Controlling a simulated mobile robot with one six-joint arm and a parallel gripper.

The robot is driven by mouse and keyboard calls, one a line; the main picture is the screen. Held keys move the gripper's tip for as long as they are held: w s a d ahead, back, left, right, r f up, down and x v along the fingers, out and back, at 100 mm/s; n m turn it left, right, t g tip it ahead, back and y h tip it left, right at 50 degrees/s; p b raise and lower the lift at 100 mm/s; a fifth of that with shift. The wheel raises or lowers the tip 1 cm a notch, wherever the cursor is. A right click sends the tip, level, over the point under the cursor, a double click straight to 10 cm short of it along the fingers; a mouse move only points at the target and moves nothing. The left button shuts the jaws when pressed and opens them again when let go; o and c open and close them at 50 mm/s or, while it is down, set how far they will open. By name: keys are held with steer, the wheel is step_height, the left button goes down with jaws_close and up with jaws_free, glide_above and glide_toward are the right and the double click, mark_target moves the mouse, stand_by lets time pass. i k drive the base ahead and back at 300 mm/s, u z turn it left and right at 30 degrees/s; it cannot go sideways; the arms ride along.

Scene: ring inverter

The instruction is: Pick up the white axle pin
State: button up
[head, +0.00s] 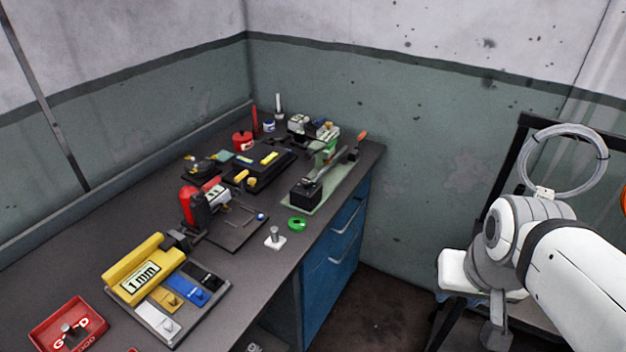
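A small pale piece with an upright grey pin on a white square base (275,238) stands near the front edge of the workbench, beside a green ring (297,225). I cannot tell for certain which of these is the white axle pin. My white and grey arm shows at the right, away from the bench. My gripper does not clearly show, and nothing on the bench is touched by my arm.
The dark workbench (100,230) runs along the left wall. It holds a yellow "1 mm" tool (140,275), a red tray (65,325), a lever press (330,170) and a black fixture (262,165). Blue drawers (335,255) stand below. Floor shows between bench and arm.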

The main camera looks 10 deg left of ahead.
mark_target(275, 241)
steer(key=u, duration=0.15)
steer(key=i, duration=1)
steer(key=u, duration=0.6)
